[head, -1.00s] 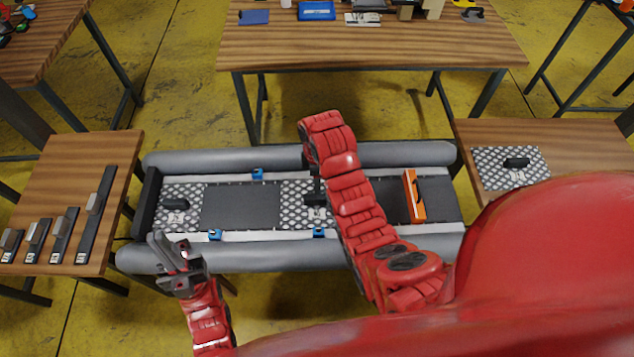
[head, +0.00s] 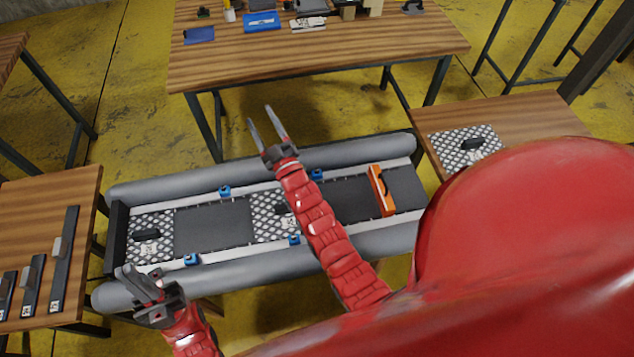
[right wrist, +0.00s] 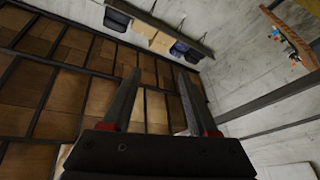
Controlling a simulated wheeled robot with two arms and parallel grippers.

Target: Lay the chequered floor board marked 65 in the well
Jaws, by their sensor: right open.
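Three chequered boards with black handles show in the head view; I cannot read their numbers surely. One board (head: 165,222) lies at the left end of the boat's well, one board (head: 266,206) lies in the middle of the well, and one board (head: 450,152) lies on the right table. My right gripper (head: 260,114) is open and empty, raised beyond the boat's far tube with its fingers pointing up and away. Its arm crosses over the middle board and hides part of it. My left gripper (head: 138,273) is over the near tube at the left; its finger gap is unclear.
Plain dark panels (head: 212,228) lie between the chequered boards. An orange piece (head: 382,190) stands across the well at the right. Blue clips (head: 191,259) sit along the well's edges. The left table (head: 30,210) holds dark bars. A long table (head: 300,55) stands behind.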

